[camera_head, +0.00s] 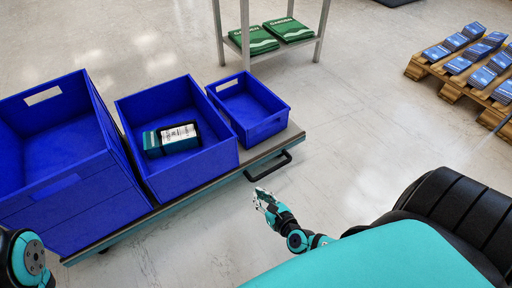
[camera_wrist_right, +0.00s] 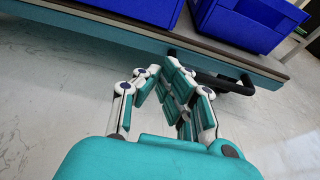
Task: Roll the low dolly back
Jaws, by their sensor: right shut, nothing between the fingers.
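The low dolly (camera_head: 217,184) is a flat platform with a teal edge, standing on the floor with blue bins on top. Its black handle (camera_head: 268,166) sticks out from the near side toward its right end, and it also shows in the right wrist view (camera_wrist_right: 228,84). My right gripper (camera_head: 260,196) is shut and empty, in front of the dolly and just short of the handle. In the right wrist view its fingertips (camera_wrist_right: 172,72) point at the dolly's edge, beside the handle. Only a joint of my left arm shows at the lower left; its gripper is not seen.
The dolly carries a large blue bin (camera_head: 60,190), a middle bin (camera_head: 205,164) holding a teal box (camera_head: 172,138), and a small bin (camera_head: 262,126). A metal rack (camera_head: 246,62) with green packs stands behind. A wooden pallet (camera_head: 452,82) with blue packs is at right. Floor between is clear.

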